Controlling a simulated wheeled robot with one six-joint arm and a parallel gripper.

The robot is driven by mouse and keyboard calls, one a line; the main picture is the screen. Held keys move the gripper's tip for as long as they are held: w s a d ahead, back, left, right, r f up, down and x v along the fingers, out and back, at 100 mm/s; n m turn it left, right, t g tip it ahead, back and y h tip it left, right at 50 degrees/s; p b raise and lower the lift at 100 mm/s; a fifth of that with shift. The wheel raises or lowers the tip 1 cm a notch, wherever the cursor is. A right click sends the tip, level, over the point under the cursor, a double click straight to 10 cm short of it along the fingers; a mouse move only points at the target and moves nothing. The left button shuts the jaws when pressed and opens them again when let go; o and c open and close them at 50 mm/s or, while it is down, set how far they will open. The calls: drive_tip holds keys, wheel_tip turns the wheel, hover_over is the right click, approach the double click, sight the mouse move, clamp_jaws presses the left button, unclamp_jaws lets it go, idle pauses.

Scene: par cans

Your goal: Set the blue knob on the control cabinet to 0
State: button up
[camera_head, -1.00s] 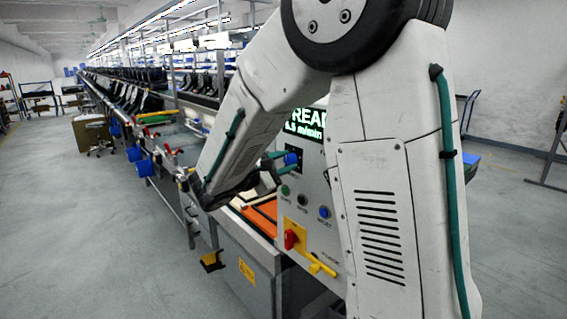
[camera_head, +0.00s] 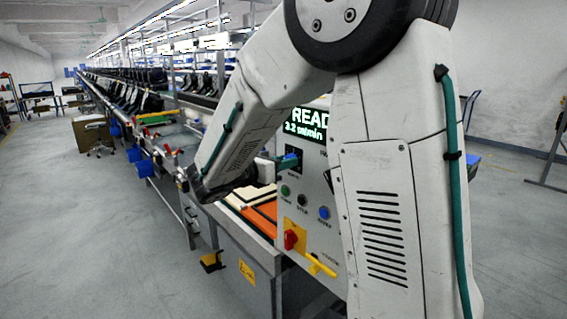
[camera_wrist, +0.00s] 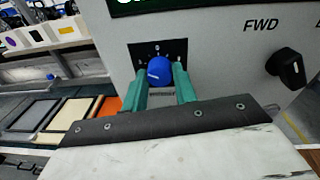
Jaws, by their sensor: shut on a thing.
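The blue knob (camera_wrist: 159,70) sits on a black scale plate (camera_wrist: 143,52) on the grey control cabinet (camera_wrist: 222,60) in the wrist view. A small light mark shows on its face, toward the lower left; the figures on the scale are too small to read. My gripper (camera_wrist: 160,78) has its teal fingers on either side of the knob and is shut on it. In the head view the knob (camera_head: 291,157) shows partly behind my gripper (camera_head: 286,163). The green display (camera_head: 306,121) above reads "READ…" and what looks like "3.2 m/min", partly hidden by my arm.
A black knob (camera_wrist: 288,67) under "FWD" is at the right in the wrist view. Below the blue knob are a green button (camera_head: 285,190), a blue button (camera_head: 324,212), a red switch (camera_head: 290,239) and a yellow handle (camera_head: 320,265). A conveyor line runs back left.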

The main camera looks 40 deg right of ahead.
drive_tip(key=shift+w+n+g, duration=0.1)
drive_tip(key=shift+n+g, duration=0.35)
drive_tip(key=shift+n, duration=2.85)
drive_tip(key=shift+w+n+g, duration=0.1)
drive_tip(key=shift+n+g, duration=0.35)
drive_tip(key=shift+n, duration=2.85)
drive_tip(key=o, duration=1)
drive_tip(key=shift+a, duration=0.1)
drive_tip(key=a, duration=0.7)
drive_tip(key=shift+a+r, duration=0.3)
drive_tip(key=shift+a, duration=0.05)
